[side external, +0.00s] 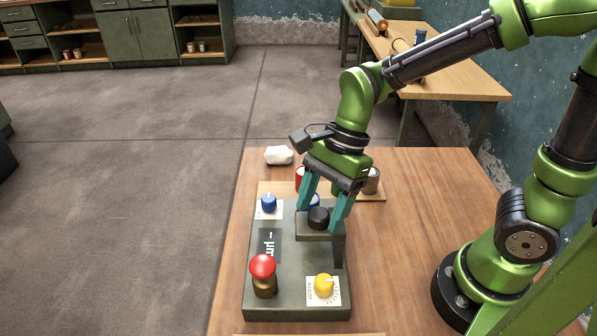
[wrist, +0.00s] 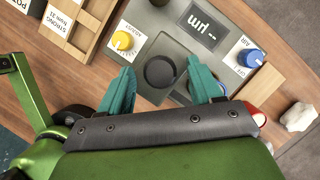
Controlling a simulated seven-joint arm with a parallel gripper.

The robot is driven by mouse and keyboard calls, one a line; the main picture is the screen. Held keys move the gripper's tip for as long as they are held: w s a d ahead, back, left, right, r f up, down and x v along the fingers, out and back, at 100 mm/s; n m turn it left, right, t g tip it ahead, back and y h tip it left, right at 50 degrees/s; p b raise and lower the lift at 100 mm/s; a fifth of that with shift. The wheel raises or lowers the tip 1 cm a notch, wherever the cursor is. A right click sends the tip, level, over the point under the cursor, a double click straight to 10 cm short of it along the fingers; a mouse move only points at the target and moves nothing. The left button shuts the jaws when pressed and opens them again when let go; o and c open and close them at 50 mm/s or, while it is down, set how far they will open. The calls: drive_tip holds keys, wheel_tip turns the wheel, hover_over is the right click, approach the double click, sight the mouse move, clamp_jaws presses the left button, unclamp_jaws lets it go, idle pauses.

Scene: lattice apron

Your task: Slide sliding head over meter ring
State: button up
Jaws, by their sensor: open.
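The grey gauge unit (side external: 295,290) stands on the wooden table, with a dark display reading "µm" (side external: 269,244). Its sliding head appears to be the raised grey block (side external: 320,238) with a round black knob (side external: 319,217) on top. My gripper (side external: 318,221) is open, with its teal fingers on either side of that knob. In the wrist view the black knob (wrist: 160,71) shows between the two fingertips; I cannot tell whether they touch it. I cannot make out a meter ring; the area under the head is hidden.
A red mushroom button (side external: 263,267), a yellow knob (side external: 324,285) and a blue knob (side external: 268,202) stand up from the unit. Behind are a brown-grey can (side external: 371,181), a red item (side external: 300,178) and a white lump (side external: 278,155). The table right of the unit is clear.

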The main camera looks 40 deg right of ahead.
drive_tip(key=shift+f, duration=0.1)
drive_tip(key=shift+c, duration=0.5)
clamp_jaws()
drive_tip(key=w+d, duration=0.6)
drive_tip(key=shift+w+d, duration=0.2)
drive_tip(key=shift+w, duration=0.05)
drive_tip(key=shift+c, duration=0.3)
unclamp_jaws()
drive_tip(key=shift+o, duration=0.8)
drive_tip(key=v, duration=1.7)
drive_tip(key=shift+s, duration=0.1)
